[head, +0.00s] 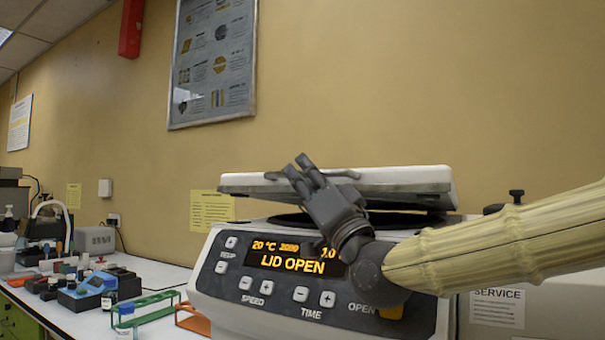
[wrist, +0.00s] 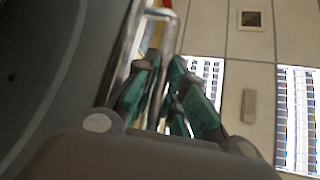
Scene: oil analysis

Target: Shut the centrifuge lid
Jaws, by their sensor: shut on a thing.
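The centrifuge (head: 232,298) stands on the white bench, and its orange display (head: 292,265) reads "LID OPEN". Its white lid (head: 405,178) is low over the body, with a dark gap beneath it. My gripper (head: 304,165) is at the lid's front edge and shut on the lid handle (head: 345,174). In the wrist view the handle (wrist: 172,45) is a shiny metal bar running between the teal finger pads of my gripper (wrist: 165,95). The dark lid underside (wrist: 45,65) fills the left of that view. My arm and gripper hide part of the front panel and the right side of the lid opening.
To the left, the bench holds a green tube rack (head: 150,308), a blue box (head: 85,292) and several small bottles. A framed poster (head: 214,60) hangs on the wall behind. Open air lies above the lid.

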